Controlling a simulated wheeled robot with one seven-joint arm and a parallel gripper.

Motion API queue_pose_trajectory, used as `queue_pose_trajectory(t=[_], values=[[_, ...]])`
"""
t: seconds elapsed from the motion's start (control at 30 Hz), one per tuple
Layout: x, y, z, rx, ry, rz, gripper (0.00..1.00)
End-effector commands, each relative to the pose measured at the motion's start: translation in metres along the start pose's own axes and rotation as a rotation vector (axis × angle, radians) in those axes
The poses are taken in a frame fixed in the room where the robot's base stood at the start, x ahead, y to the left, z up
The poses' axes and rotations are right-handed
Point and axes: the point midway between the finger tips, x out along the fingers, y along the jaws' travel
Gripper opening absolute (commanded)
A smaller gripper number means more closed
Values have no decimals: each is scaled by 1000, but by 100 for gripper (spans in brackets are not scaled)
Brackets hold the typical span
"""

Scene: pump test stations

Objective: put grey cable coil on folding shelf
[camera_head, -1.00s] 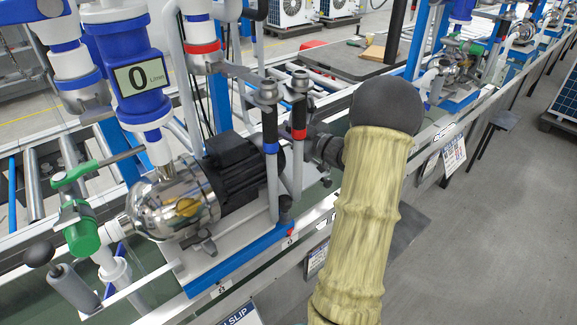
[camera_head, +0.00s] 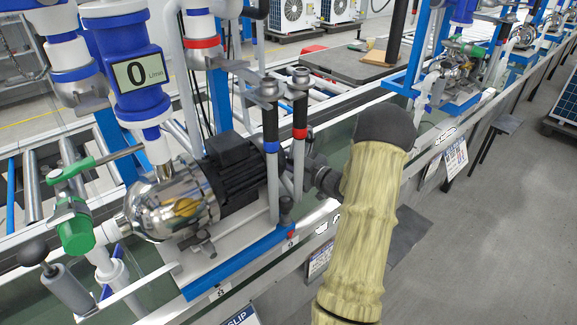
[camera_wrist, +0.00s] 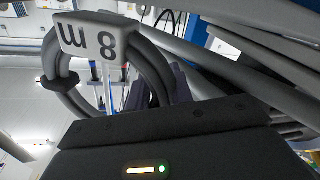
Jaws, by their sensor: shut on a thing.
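The grey cable coil (camera_wrist: 64,90) shows at the upper left of the wrist view, with a white tag marked "8 m", seen upside down. My gripper (camera_wrist: 165,88) is shut on the coil; its dark fingers are partly hidden behind the gripper body. In the head view my sleeved arm crosses the right middle, and I cannot make out the coil or the fingertips there. A dark grey flat panel, which looks like the folding shelf (camera_head: 407,236), juts from the bench front, partly hidden behind my arm.
A pump with a black motor (camera_head: 238,172) and a steel head stands on a blue-edged base, with upright pipes close to my arm. A similar dark shelf (camera_head: 503,119) juts out further along the bench. The grey floor (camera_head: 480,240) at right is clear.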

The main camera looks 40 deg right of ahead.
Motion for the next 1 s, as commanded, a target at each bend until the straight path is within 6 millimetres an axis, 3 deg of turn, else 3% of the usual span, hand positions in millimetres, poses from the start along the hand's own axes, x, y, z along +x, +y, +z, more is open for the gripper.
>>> queue_pose_trajectory(t=[0.1, 0.47, 0.5, 0.57, 1.0], values=[[0, -4, 11, -3, 4, 2, 0], [1, -6, 14, -4, 4, 0, 0], [0, -6, 14, -1, 2, -1, 30], [1, -7, 13, -1, 2, -2, 42], [-5, -6, 12, -1, 1, -1, 44]])
